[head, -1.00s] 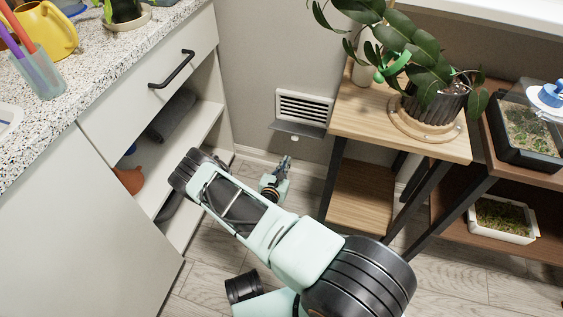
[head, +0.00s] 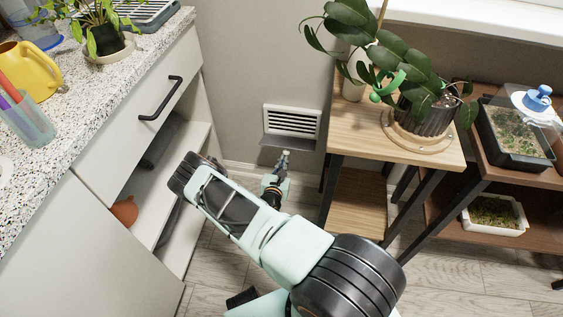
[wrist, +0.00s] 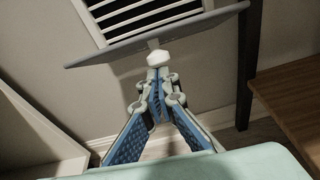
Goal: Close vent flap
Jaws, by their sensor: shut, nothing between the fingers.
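A white wall vent (head: 292,120) with dark slats is set low in the grey wall. Its grey flap (head: 287,142) hangs open at the lower edge and sticks out from the wall. In the wrist view the flap (wrist: 190,33) crosses the picture below the slats (wrist: 140,14). A small white knob (wrist: 153,56) sits under the flap's middle. My gripper (wrist: 157,75) is shut and empty, its tips just below the knob; I cannot tell whether they touch it. In the head view my gripper (head: 283,158) is below the flap.
A wooden plant stand (head: 400,145) with dark legs stands close to the right of the vent. A white cabinet (head: 130,150) with open shelves stands on the left. Wall and floor between them are free.

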